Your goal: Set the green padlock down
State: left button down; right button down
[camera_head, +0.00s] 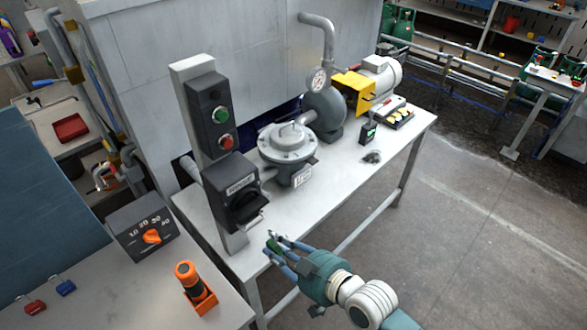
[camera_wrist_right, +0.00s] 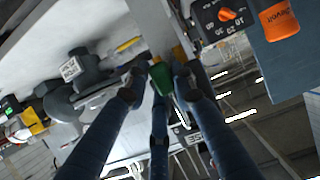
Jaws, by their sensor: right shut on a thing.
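My right gripper (camera_head: 281,249) is shut on the green padlock (camera_head: 274,246). The fingers hide part of it in the head view. In the right wrist view the green padlock (camera_wrist_right: 161,79) sits between the fingertips of my right gripper (camera_wrist_right: 163,88). The gripper is by the front edge of the white bench (camera_head: 330,190), just right of and below the black switch box with its rotary handle (camera_head: 246,206). I cannot tell whether the padlock touches anything else. My left gripper is not in view.
A post carries a green and red button box (camera_head: 211,115). A grey pump (camera_head: 287,148) stands behind the gripper. On the near left table are an orange-knobbed dial box (camera_head: 142,228), an orange tool in a holder (camera_head: 195,287), a red padlock (camera_head: 35,307) and a blue padlock (camera_head: 65,287).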

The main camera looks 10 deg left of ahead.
jog(key=w+d+m+t+h+b, duration=0.15)
jog(key=d+b, duration=0.55)
jog(key=d, duration=1.1)
jog(key=s+d+r+n+g+y+b, duration=0.1)
jog(key=s+d+r+n+g+b, duration=0.1)
jog(key=s+d+r+b, duration=0.3)
jog(key=s+d, duration=0.3)
jog(key=d, duration=0.2)
jog(key=shift+d+r+y, duration=0.25)
jog(key=shift+r+y, duration=0.1)
jog(key=shift+a+r, duration=0.1)
